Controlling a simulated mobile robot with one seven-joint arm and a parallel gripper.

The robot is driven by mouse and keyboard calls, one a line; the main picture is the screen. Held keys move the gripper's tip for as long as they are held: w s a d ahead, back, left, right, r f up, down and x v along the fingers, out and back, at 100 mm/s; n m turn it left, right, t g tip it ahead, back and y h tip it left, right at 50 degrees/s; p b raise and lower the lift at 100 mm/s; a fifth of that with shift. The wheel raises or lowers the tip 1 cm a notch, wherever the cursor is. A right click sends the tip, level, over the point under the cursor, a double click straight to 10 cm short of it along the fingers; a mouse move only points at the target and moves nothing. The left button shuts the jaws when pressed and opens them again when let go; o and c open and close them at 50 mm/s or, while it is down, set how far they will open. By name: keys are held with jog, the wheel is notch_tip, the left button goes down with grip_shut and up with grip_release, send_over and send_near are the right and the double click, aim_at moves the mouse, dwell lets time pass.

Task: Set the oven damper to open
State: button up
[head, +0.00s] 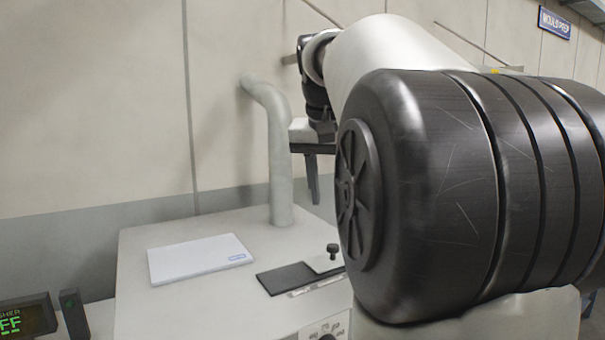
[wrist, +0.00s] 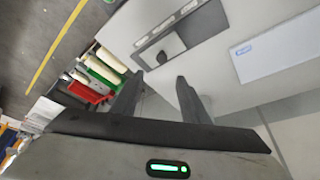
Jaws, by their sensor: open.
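The oven damper is a slide on the grey-white oven top (head: 150,300). Its dark slot (head: 285,279) lies at the left, and a light plate (head: 322,264) with an upright black knob (head: 333,249) sits at the right end. In the wrist view, the knob (wrist: 162,58) shows just beyond the fingertips, beside the dark slot (wrist: 166,25). My gripper (head: 313,190) points down above and behind the damper, apart from the knob. In the wrist view its fingers (wrist: 159,76) are spread, with nothing between them. My arm hides the area right of the damper in the head view.
A pale slab with a blue label (head: 200,259) lies left of the damper. A grey pipe (head: 278,150) rises at the back of the oven top, close to my gripper. A dial (head: 325,336) is on the front, partly cut off. A green-lit display (head: 25,318) stands at lower left.

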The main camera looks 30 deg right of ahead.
jog(key=v, duration=0.4)
dwell(0.4)
